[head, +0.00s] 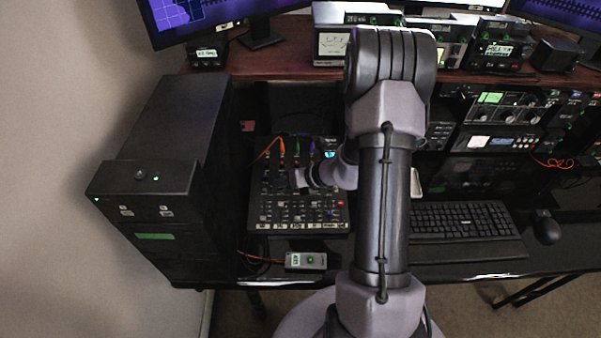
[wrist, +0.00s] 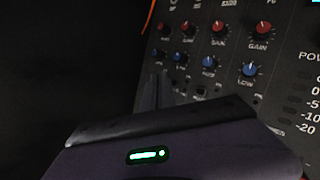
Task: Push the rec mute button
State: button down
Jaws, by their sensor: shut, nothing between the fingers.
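The audio mixer (head: 298,212) lies on the desk left of my arm, with rows of knobs, buttons and a red button near its right side. I cannot make out which control is the rec mute button. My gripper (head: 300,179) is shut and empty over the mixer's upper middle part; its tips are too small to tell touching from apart. In the wrist view my gripper (wrist: 157,90) points at the mixer panel (wrist: 205,45), just below its red gain knobs and blue knobs. The gripper's body hides the panel's lower part.
A black cabinet (head: 150,179) stands left. A keyboard (head: 462,220) and mouse (head: 545,228) lie right. Cables plug into the mixer's back edge. A shelf (head: 275,62) with devices spans behind.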

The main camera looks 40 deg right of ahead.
aim_at(283, 195)
jog(key=shift+f, duration=0.1)
dwell(0.4)
jog(key=shift+f+b, duration=0.35)
jog(key=shift+w+f+b, duration=0.1)
jog(key=shift+f+b, duration=0.2)
jog(key=shift+f, duration=0.05)
dwell(0.4)
jog(key=shift+r+p, duration=0.65)
jog(key=shift+r, duration=0.2)
jog(key=r+p, duration=0.1)
jog(key=r, duration=0.1)
jog(key=r+p, duration=0.3)
jog(key=r, duration=0.1)
jog(key=shift+s+a+p, duration=0.15)
jog(key=shift+s+p, duration=0.2)
jog(key=shift+p, duration=0.05)
